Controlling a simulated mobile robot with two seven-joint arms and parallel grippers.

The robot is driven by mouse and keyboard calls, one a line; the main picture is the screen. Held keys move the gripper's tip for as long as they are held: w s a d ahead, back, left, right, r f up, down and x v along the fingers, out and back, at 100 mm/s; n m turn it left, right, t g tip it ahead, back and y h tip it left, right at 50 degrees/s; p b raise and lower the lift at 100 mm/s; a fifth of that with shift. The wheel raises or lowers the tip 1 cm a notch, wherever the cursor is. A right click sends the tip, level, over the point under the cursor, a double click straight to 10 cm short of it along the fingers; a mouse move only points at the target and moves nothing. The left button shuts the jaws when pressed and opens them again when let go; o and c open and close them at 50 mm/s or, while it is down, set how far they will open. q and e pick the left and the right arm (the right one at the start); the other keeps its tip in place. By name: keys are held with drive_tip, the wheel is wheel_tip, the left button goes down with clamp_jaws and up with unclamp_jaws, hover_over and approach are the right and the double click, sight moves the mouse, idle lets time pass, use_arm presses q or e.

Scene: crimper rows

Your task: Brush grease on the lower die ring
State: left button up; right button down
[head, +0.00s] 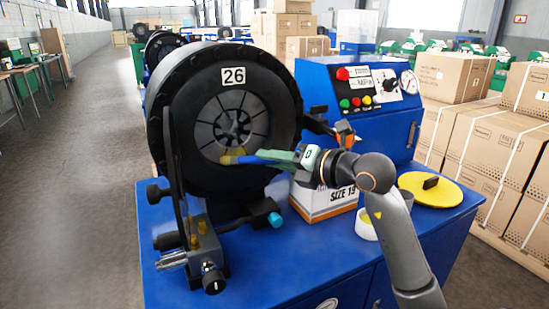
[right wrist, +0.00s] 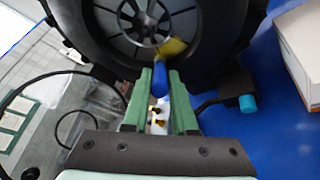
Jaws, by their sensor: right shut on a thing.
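The black crimper head (head: 180,95), marked 26, stands on a blue bench. The grey segmented die ring (head: 232,112) sits at its centre around a dark opening. My right gripper (head: 290,157), with green fingers, is shut on the blue handle of a brush (head: 262,156). The brush's yellow bristles lie over the lower edge of the die ring. In the right wrist view, the brush (right wrist: 161,78) points away from the fingers, its bristles at the ring's lower right edge (right wrist: 150,42). Whether they press on it I cannot tell. My left gripper is out of view.
A carton (head: 325,204) and a blue control box (head: 335,100) stand near my gripper. Boxes (head: 485,135) stand at right.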

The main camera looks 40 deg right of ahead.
drive_tip(key=s, duration=0.3)
drive_tip(key=s+a+b, duration=0.1)
drive_tip(key=s, duration=0.1)
drive_tip(key=shift+s+a, duration=0.2)
drive_tip(key=shift+s, duration=0.2)
drive_tip(key=s+b, duration=0.3)
drive_tip(key=shift+a, duration=0.35)
idle(0.9)
